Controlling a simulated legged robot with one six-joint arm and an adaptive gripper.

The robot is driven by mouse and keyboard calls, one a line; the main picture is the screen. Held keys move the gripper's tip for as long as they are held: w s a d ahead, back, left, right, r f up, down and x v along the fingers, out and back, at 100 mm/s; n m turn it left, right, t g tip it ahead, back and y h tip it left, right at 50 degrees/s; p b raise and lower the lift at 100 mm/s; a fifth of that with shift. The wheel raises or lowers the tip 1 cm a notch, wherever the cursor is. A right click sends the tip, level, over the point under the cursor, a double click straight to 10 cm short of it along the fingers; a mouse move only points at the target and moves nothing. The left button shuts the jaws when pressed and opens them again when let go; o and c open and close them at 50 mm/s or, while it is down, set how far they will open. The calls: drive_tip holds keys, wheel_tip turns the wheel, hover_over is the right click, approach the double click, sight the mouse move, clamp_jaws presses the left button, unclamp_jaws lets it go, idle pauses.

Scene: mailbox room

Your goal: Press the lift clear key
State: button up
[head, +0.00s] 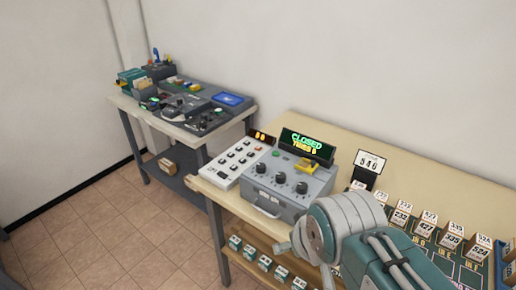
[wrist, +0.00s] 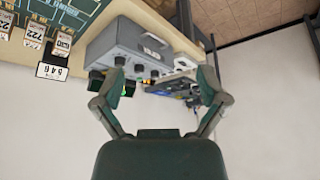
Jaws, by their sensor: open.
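A white key panel (head: 241,163) with several small dark-marked keys stands at the left end of the near table; the key labels are too small to read, so I cannot tell which is the lift clear key. Beside it is a grey console (head: 270,199) with three black dials, a yellow part and a green lit display (head: 307,146) reading "CLOSED" above a second, unclear line. In the wrist view, the picture is upside down and the grey console (wrist: 124,43) shows beyond my gripper (wrist: 162,70). The gripper is open and empty, with its fingers apart. My arm hides part of the table in the head view.
Small boxes (head: 265,262) sit on a lower shelf. A second table (head: 197,133) with devices stands at the back left. Tiled floor (head: 120,225) is clear at left.

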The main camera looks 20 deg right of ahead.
clamp_jaws()
idle(1.1)
